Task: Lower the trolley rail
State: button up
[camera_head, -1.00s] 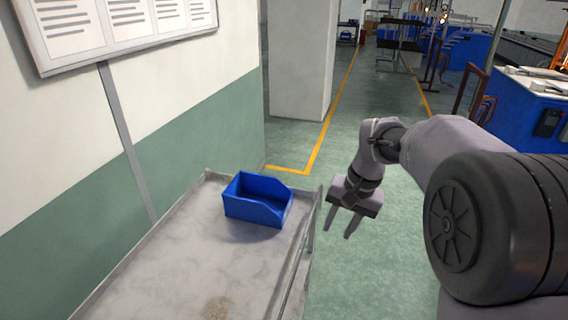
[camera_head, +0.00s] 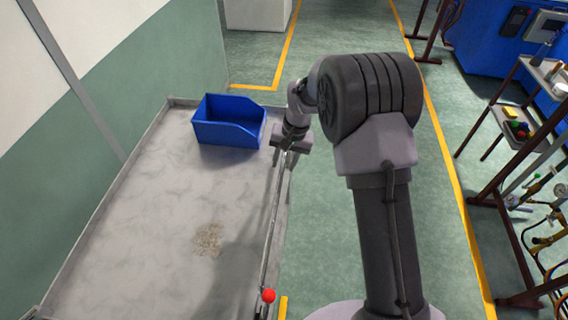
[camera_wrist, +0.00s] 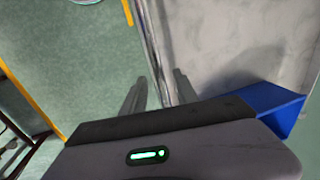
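The trolley (camera_head: 150,230) has a worn grey top with a low rim. Its thin metal rail (camera_head: 271,225) runs along the right side and seems to stand above the edge. A red knob (camera_head: 268,295) sits at the rail's near end. My gripper (camera_head: 284,158) points down at the rail's far end, its fingers apart. In the wrist view my gripper (camera_wrist: 161,78) is open, with the trolley's long edge (camera_wrist: 154,40) running between the fingers. I cannot tell whether either finger touches the rail.
A blue bin (camera_head: 228,122) stands on the trolley's far end, close to my gripper; it also shows in the wrist view (camera_wrist: 275,104). A wall (camera_head: 150,60) borders the trolley on the left. A rack with gas fittings (camera_head: 525,140) stands far right. Green floor between is clear.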

jog(key=shift+f, duration=0.15)
grip_shut()
dwell(1.4)
